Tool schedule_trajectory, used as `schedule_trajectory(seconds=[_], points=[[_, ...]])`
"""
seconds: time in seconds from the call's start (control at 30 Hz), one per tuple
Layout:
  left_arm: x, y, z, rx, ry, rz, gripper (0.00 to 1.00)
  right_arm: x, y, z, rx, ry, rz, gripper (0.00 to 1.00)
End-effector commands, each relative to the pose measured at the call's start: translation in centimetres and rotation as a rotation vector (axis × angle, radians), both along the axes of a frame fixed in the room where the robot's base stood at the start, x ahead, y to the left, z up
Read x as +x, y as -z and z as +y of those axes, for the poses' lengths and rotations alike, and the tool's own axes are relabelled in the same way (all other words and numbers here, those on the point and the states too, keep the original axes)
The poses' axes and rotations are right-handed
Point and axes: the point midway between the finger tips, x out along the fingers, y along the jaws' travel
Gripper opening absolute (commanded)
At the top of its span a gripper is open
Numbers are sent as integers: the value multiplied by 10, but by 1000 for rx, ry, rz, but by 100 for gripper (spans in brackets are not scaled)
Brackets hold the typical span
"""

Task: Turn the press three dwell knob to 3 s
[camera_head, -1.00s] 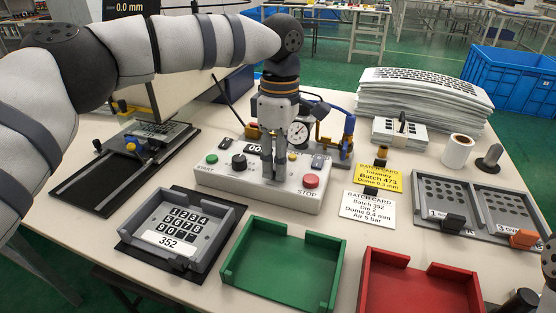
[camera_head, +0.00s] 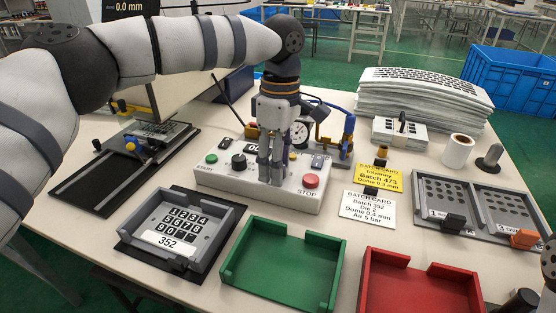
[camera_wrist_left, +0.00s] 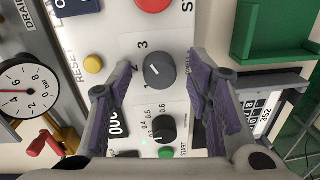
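The white control box (camera_head: 228,181) carries a START button, a black knob (camera_head: 239,161), a small display and a red STOP button (camera_head: 311,181). My left gripper (camera_head: 270,182) points down over the middle of the box and hides the dwell knob in the head view. In the left wrist view, the grey dwell knob (camera_wrist_left: 158,70) sits between the spread fingers of my left gripper (camera_wrist_left: 160,72). Gaps show on both sides of it. A 2 and a 3 are printed beside it. Its white pointer line is small; I cannot tell which number it marks.
A second knob (camera_wrist_left: 161,128) with marks 0.4 to 0.6 sits close to the dwell knob. A gauge (camera_wrist_left: 30,88) stands beside the box. A grey tray with a keypad (camera_head: 178,222), a green tray (camera_head: 235,267) and a red tray (camera_head: 372,288) lie in front.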

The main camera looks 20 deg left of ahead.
Motion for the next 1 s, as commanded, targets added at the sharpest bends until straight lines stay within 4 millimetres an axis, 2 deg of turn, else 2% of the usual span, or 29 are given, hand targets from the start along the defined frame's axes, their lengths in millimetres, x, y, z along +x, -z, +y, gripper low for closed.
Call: schedule_trajectory(seconds=[0.17,0.23,0.5,0.63,0.8,1.0], points=[[1,-3,0,-1,-1,-3,46,0,0,0,0,0,-1,36],[2,-11,0,-1,-3,-5,46,0,0,0,0,0,-1,36],[6,-82,-1,0,-3,-6,46,0,0,0,0,0,-1,36],[8,-107,-2,0,-2,-4,46,0,0,0,0,0,-1,36],[8,-120,-1,0,-1,-2,46,0,0,0,0,0,-1,36],[8,-121,-1,0,0,-1,46,0,0,0,0,0,-1,36]])
